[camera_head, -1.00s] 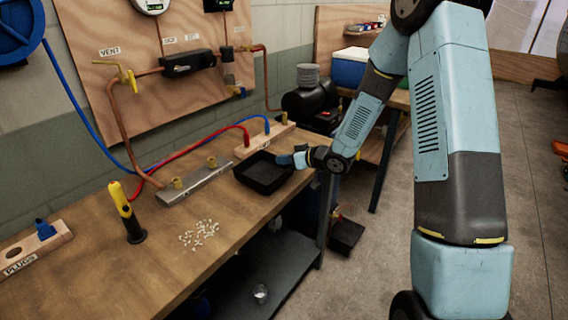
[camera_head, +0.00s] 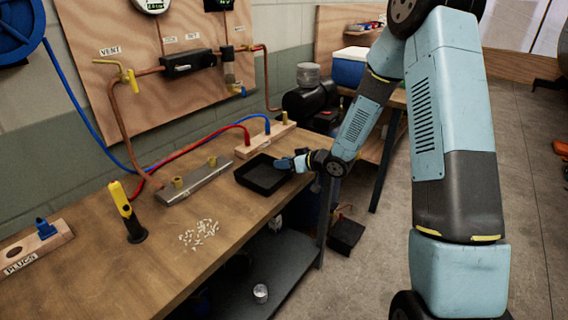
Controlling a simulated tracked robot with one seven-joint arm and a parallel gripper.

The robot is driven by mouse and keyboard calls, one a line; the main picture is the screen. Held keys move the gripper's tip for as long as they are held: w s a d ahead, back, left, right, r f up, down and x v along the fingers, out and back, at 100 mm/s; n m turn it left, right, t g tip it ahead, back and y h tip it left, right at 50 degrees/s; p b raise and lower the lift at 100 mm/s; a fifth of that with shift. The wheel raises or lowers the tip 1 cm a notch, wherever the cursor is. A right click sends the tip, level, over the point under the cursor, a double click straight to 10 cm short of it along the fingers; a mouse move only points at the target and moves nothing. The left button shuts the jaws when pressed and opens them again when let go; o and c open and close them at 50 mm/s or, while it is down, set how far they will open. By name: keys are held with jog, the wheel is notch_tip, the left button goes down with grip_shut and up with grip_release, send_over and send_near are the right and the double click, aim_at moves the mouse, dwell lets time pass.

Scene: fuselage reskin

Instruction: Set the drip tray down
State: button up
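The drip tray (camera_head: 262,178) is a shallow black rectangular tray at the right part of the wooden workbench. It looks level and appears to be on or just above the bench top; I cannot tell which. My gripper (camera_head: 287,164) is at the tray's right rim, reaching in from the right. Its blue fingertip part overlaps the rim. The fingers are too small to show whether they are closed on the rim.
The workbench (camera_head: 150,262) holds scattered pale pellets (camera_head: 199,234), a yellow-and-black tool (camera_head: 126,212), a metal manifold bar (camera_head: 194,182) and a wooden block with red and blue hoses (camera_head: 265,139). The PLUGS block (camera_head: 32,246) lies at left. Bench space in front of the tray is clear.

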jog(key=s+d+r+m+t+h, duration=0.1)
jog(key=s+d+r+m+h, duration=0.1)
jog(key=s+d+r+h, duration=0.35)
jog(key=s+d+r+m+h, duration=0.1)
jog(key=s+d+r+h, duration=0.15)
jog(key=d+r, duration=0.65)
jog(key=s+d+r+m+t+h, duration=0.1)
jog(key=s+d+r+m+h, duration=0.2)
jog(key=d+r, duration=0.45)
jog(key=s+r+m+g, duration=0.1)
jog(key=s+r+g, duration=0.1)
jog(key=s, duration=1.1)
jog(key=s+a+r+m+g, duration=0.1)
jog(key=s+r+g, duration=0.1)
jog(key=s, duration=1)
jog(key=shift+s+a+r+m, duration=0.15)
jog(key=shift+s+r+m, duration=0.25)
jog(key=shift+r, duration=0.4)
